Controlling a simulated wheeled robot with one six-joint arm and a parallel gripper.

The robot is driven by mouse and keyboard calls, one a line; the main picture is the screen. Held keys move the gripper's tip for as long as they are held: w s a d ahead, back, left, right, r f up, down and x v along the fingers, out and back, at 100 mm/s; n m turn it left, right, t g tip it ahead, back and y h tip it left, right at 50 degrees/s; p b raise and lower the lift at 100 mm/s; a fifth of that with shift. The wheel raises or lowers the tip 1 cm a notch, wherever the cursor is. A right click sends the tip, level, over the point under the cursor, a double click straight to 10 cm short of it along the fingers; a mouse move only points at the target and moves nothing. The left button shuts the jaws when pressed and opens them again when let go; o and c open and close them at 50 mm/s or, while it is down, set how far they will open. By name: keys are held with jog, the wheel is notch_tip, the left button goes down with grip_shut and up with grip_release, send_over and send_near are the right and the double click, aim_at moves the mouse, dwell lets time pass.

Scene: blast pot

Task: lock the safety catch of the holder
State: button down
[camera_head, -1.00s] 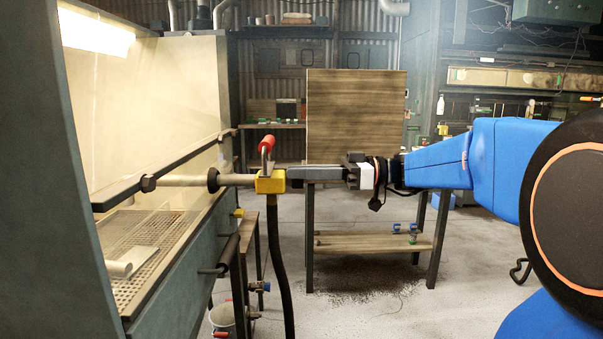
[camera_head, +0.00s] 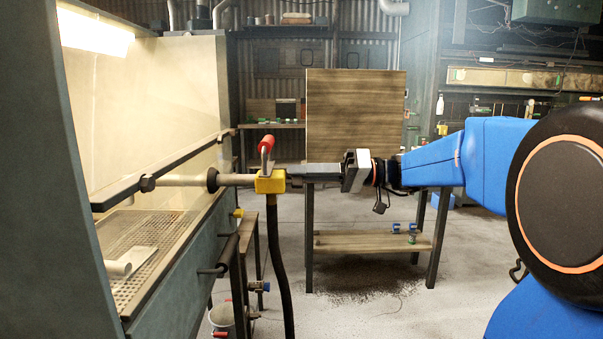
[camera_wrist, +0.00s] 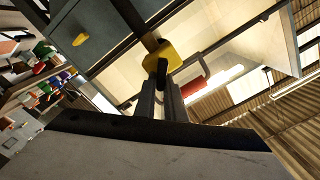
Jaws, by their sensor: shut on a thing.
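The holder has a yellow block (camera_head: 270,183) with a red-handled lever (camera_head: 266,145) standing up from it. It sits at the outer end of a pale pipe that enters the cabinet. My gripper (camera_head: 288,172) reaches in from the right, its fingers level and touching or nearly touching the block's right side. In the wrist view the yellow block (camera_wrist: 160,55) and red lever handle (camera_wrist: 192,86) lie just beyond the fingertips. The fingers are shut on a small black piece (camera_wrist: 162,70) at the block, apparently the safety catch; its exact position is partly hidden.
The blast cabinet (camera_head: 170,290) with its open front and grate is on the left. A black hose (camera_head: 278,260) hangs from the yellow block. A wooden panel (camera_head: 356,115) on a bench stands behind my gripper.

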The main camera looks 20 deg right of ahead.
jog(key=m, duration=0.3)
jog(key=f+m, duration=0.1)
jog(key=m, duration=0.1)
jog(key=shift+w+d, duration=0.1)
jog(key=shift+w, duration=0.2)
jog(key=shift+f+m, duration=0.2)
jog(key=shift+m, duration=0.95)
jog(key=shift+f+m, duration=0.2)
jog(key=shift+m, duration=0.95)
jog(key=c, duration=1.8)
grip_release()
jog(key=shift+d, duration=0.15)
jog(key=v, duration=1.7)
